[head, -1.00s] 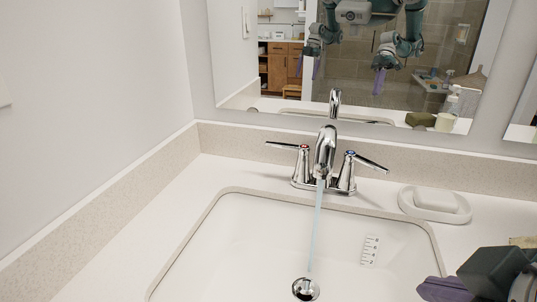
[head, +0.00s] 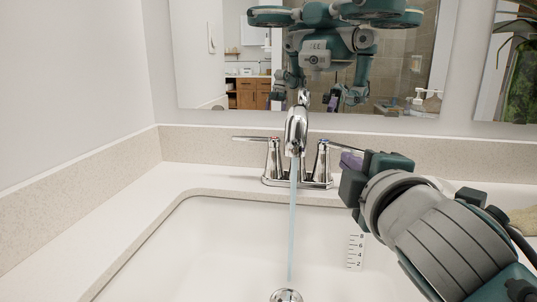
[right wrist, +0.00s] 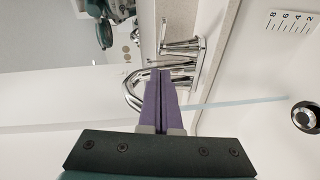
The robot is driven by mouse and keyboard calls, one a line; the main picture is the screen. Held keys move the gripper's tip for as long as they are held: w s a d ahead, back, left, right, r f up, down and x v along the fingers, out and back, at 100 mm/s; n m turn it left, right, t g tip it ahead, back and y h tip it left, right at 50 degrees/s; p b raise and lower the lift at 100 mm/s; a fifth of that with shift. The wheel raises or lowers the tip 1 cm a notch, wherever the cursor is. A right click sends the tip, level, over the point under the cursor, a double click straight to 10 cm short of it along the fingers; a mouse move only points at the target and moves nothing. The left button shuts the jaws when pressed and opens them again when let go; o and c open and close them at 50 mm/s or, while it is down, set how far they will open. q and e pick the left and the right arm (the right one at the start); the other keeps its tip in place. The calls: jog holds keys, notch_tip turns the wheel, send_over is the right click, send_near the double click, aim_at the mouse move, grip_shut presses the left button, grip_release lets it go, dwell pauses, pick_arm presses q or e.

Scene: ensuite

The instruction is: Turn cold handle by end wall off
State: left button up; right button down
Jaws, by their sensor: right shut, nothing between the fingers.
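The chrome faucet (head: 297,135) stands behind the sink, and water runs from its spout. Its right handle (head: 321,158) has a lever (head: 345,146) pointing right; its left handle (head: 274,158) has a lever pointing left. The left cap mark looks reddish and the right one bluish, but both are tiny. My right gripper (head: 350,160) is shut and empty, its purple fingers close by the right lever; contact cannot be told. In the right wrist view the shut fingers (right wrist: 161,90) overlap the faucet, with the right handle (right wrist: 182,47) above them. My left gripper shows directly in neither view.
The water stream (head: 292,230) falls toward the drain (head: 286,295). A wall (head: 70,80) stands left of the counter. A low backsplash and a mirror (head: 240,60) are behind the faucet. The counter left of the faucet is clear.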

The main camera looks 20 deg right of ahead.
jog(key=w+d, duration=0.2)
jog(key=w+d+f, duration=0.1)
jog(key=w+d, duration=0.1)
jog(key=w, duration=0.1)
jog(key=shift+w+d+b, duration=0.15)
jog(key=shift+d+b, duration=0.05)
jog(key=shift+b, duration=0.1)
jog(key=shift+w+d+f, duration=0.1)
jog(key=shift+w+d, duration=0.05)
jog(key=shift+d, duration=0.25)
